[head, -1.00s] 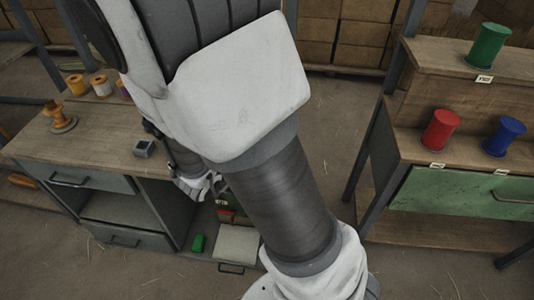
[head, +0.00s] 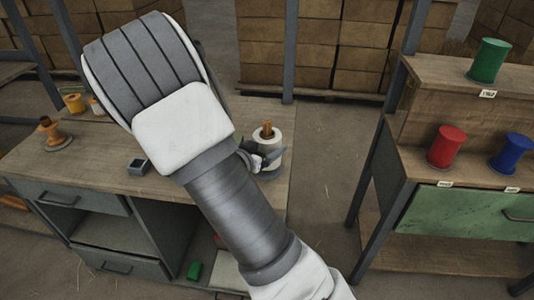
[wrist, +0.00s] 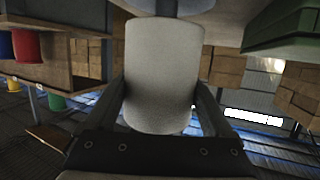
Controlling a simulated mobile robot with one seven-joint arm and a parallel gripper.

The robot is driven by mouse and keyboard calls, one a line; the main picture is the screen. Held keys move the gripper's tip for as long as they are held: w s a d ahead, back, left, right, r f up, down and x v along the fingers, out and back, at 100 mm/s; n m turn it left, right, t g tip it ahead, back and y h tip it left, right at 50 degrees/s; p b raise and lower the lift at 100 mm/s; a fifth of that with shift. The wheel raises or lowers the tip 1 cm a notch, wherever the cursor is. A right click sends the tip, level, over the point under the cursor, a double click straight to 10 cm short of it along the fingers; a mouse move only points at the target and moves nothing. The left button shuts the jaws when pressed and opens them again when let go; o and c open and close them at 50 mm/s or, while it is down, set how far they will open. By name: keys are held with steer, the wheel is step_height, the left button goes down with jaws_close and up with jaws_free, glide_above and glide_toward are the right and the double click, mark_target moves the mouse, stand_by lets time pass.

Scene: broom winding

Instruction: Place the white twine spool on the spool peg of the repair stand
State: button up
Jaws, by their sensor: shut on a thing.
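The white twine spool (head: 273,148) stands upright at the right end of the wooden workbench in the head view. A brown peg tip (head: 267,130) shows at its top, so the spool appears to be around the peg. A grey round base (head: 268,173) shows under it; whether the spool rests on it I cannot tell. My gripper (head: 256,160) reaches the spool from the left, partly hidden by my arm. In the wrist view the white spool (wrist: 162,55) fills the space between the fingers of my gripper (wrist: 157,92), which is shut on it.
The workbench (head: 105,180) carries a small grey box (head: 138,166), a brown spindle stand (head: 52,135) and a yellow spool (head: 75,103). A shelf at right holds green (head: 488,61), red (head: 445,147) and blue (head: 510,150) spools. Stacked boxes stand behind.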

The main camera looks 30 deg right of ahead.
steer(key=shift+f, duration=0.75)
steer(key=shift+f, duration=0.1)
